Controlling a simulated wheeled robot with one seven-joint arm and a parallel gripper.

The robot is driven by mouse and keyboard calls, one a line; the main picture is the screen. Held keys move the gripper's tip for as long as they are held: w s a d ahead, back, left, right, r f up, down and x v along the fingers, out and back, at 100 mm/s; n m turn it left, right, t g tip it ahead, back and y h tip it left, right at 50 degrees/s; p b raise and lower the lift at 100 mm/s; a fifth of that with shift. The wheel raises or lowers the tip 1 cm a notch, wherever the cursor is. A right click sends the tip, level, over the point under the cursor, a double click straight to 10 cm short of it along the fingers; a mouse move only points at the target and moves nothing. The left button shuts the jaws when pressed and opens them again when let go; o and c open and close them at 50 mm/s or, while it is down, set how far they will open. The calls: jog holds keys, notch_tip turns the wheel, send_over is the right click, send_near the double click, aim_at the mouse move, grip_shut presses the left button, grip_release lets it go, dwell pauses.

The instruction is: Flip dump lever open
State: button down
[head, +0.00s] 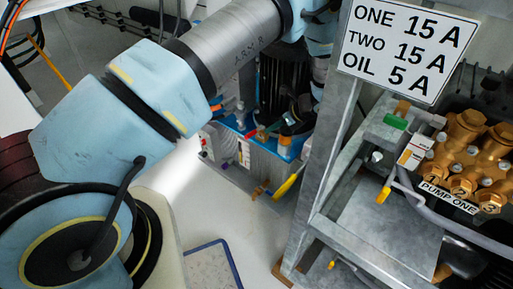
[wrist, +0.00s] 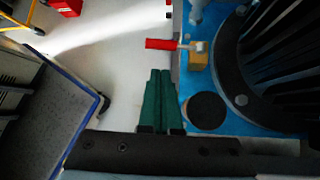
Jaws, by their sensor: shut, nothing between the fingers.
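A red-handled lever (wrist: 160,44) on a small brass valve block (wrist: 198,60) is in the wrist view, at the edge of a blue plate. It lies sideways, its red end pointing left. No label in view names it as the dump lever. My gripper (wrist: 160,72) has green fingers pressed together, empty, with their tips just short of the red handle; I see a small gap in the picture. In the head view the red handle (head: 249,134) shows small beside the green fingertips (head: 272,128), partly hidden by the blue unit's fittings.
The blue-topped unit (wrist: 228,122) carries a large black finned motor close on the right. A grey metal frame (head: 314,190) with the sign (head: 408,45) and pump one (head: 470,150) stands right of my arm. A blue-edged board (wrist: 45,110) lies at left. White floor shows between.

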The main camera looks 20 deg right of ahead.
aim_at(254, 132)
dwell(0.3)
jog(key=x, duration=1)
